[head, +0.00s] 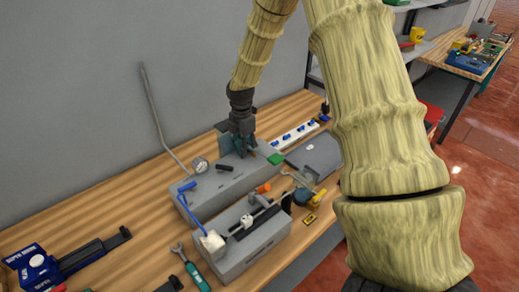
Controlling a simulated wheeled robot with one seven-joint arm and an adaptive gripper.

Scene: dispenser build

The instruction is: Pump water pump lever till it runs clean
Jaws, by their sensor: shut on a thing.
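The water pump is a long grey box (228,186) on the wooden workbench, with a round gauge (199,165), a grey pipe (152,110) rising toward the wall and a blue hose (187,212) at its near end. My gripper (241,151) points down over the far part of the box. It is shut on what looks like the pump lever, mostly hidden between the dark fingers; a little teal shows there. A bright green piece (275,158) lies just right of the fingers. No running water is visible, so its cleanness cannot be told.
A second grey box (254,246) stands in front, with a white cloth-like piece (212,242) at its left end. Bare wood lies left of the pump.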

